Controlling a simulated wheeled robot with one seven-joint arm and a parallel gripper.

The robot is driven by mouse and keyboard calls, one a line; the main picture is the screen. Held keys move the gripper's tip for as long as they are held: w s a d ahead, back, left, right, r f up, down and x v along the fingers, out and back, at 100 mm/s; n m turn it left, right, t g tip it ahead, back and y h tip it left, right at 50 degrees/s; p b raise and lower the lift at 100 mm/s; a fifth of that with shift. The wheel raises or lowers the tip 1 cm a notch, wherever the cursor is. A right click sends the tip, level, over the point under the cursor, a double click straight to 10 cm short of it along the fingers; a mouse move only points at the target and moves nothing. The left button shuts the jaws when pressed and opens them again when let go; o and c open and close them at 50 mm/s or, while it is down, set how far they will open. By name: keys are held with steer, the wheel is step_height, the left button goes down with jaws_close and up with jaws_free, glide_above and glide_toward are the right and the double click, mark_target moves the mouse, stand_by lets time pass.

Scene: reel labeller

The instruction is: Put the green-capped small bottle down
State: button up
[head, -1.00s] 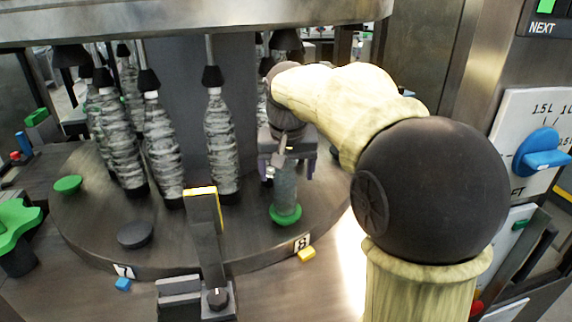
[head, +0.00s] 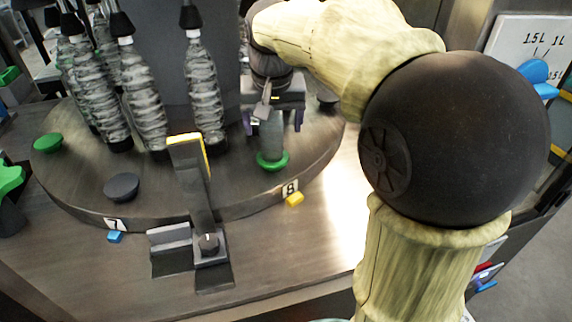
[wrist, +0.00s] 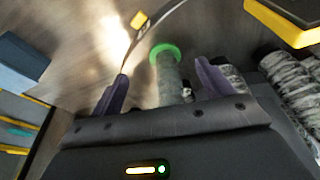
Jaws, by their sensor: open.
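The small bottle (head: 271,138) stands upright on a green round pad (head: 272,162) by the number 8 label on the round turntable (head: 235,190). Its top and cap are hidden under my gripper (head: 274,120), which reaches down from above. In the wrist view the bottle (wrist: 170,85) lies between the two purple fingers of my gripper (wrist: 160,84). The fingers are apart, with a gap visible beside the bottle. The bottle's lower end meets the green pad (wrist: 158,50).
Tall clear bottles (head: 205,90) hang or stand to the left. A dark post with a yellow edge (head: 190,180) rises in front. A grey pad (head: 122,186) and another green pad (head: 48,143) are empty. A yellow block (head: 295,199) lies by label 8.

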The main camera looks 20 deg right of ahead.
steer(key=s+f, duration=0.4)
steer(key=f, duration=0.3)
steer(key=s+d+f+n, duration=0.1)
steer(key=s+f, duration=0.4)
steer(key=f, duration=0.3)
steer(key=s+d+f+n, duration=0.1)
steer(key=s+f, duration=0.3)
steer(key=f, duration=0.3)
steer(key=shift+s+d+f+g+y, duration=0.1)
steer(key=shift+s+f+g+y, duration=0.2)
steer(key=shift+s, duration=0.1)
steer(key=shift+r, duration=0.1)
steer(key=shift+r+p, duration=0.5)
steer(key=shift+p, duration=0.05)
steer(key=shift+f, duration=0.1)
steer(key=shift+c, duration=0.5)
